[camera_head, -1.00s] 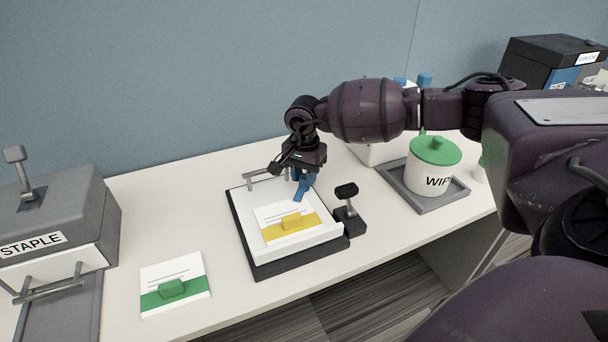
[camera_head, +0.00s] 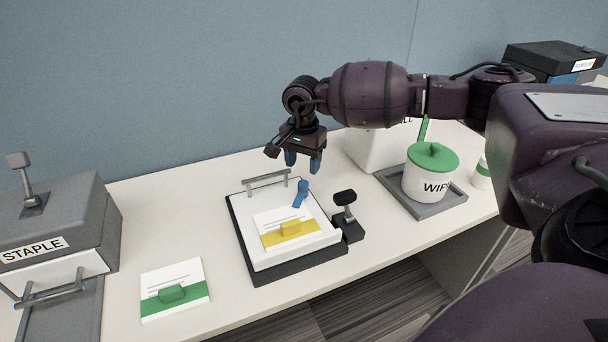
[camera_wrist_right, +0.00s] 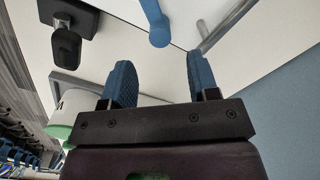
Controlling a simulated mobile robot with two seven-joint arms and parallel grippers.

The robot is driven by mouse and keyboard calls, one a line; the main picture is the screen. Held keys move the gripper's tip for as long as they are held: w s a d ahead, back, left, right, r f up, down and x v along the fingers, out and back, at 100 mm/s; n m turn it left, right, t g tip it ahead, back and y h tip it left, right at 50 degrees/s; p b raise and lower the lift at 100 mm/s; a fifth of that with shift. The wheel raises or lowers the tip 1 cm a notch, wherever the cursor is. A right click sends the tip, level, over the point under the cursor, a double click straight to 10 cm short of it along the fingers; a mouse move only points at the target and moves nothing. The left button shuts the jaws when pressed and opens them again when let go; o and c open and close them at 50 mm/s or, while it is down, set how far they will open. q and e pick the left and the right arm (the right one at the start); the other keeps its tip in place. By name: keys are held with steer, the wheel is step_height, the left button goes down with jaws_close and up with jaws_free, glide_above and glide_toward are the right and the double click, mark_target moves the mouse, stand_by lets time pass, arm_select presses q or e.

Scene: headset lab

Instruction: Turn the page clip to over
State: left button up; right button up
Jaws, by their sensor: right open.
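The page clip (camera_head: 300,194) is a small blue lever with a rounded end. It is at the back part of the white pad (camera_head: 262,205), slanting from upper right to lower left, its lower end near the white card with a yellow band. It also shows at the top of the right wrist view (camera_wrist_right: 158,27). My right gripper (camera_head: 303,162) is open and empty, its blue fingers apart, above and behind the clip. In the right wrist view the gripper (camera_wrist_right: 159,70) has a clear gap between its fingers. My left gripper is not in view.
A grey bar handle (camera_head: 267,179) stands at the pad's back edge, and a black-topped lever (camera_head: 346,197) at its right. A grey stapler box (camera_head: 60,220) and green-banded card (camera_head: 175,289) are left. A wipes tub (camera_head: 430,178) on a tray is right.

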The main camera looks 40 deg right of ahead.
mark_target(303, 183)
step_height(303, 183, up, 5)
steer(key=shift+f, duration=0.2)
steer(key=shift+s, duration=0.1)
stand_by(0.5)
